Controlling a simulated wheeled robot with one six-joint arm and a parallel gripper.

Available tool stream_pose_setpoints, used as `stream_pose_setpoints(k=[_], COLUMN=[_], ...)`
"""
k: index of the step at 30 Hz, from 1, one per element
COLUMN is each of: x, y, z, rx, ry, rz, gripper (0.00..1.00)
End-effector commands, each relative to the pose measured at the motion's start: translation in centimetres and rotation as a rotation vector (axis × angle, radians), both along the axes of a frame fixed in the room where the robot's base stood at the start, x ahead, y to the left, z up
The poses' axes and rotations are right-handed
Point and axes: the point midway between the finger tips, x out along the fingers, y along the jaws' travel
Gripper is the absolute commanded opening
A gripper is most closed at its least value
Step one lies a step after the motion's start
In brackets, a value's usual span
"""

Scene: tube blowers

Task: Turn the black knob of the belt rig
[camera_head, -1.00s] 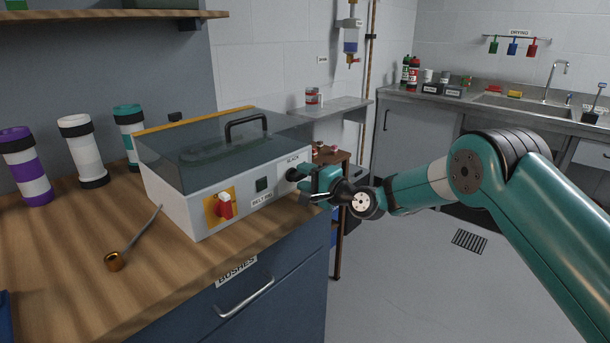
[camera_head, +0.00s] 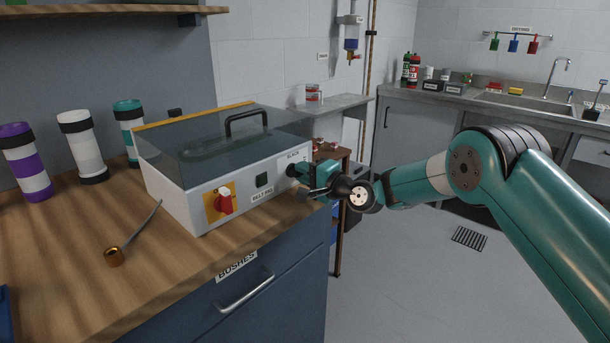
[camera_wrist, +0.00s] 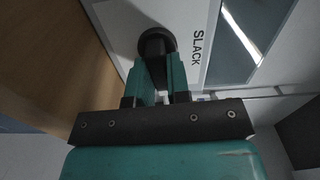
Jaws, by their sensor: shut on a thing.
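The belt rig (camera_head: 185,205) is a pale box with a smoky clear lid, standing on the wooden bench. Its black knob (camera_wrist: 156,42) sits on the front panel beside the label "SLACK" in the wrist view. My gripper (camera_wrist: 160,60) is shut on the black knob, with a teal finger on each side of it. In the head view my gripper (camera_head: 300,175) is at the right end of the rig's front and hides most of the knob. A red switch on a yellow plate (camera_head: 221,202) is on the same front panel, further left.
Purple, white and teal banded tubes (camera_head: 82,147) stand behind the rig's left side. A drawer handle (camera_head: 246,296) sticks out below. Floor to the right is clear.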

Motion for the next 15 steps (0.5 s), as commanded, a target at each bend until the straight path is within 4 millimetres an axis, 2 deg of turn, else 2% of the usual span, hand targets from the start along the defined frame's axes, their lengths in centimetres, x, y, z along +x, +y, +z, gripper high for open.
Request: stream_pose_setpoints(k=[15], x=[-0.08], y=[0.15], z=[0.09], rx=[-0.254], ry=[-0.334], rz=[-0.001], gripper=[0.00])
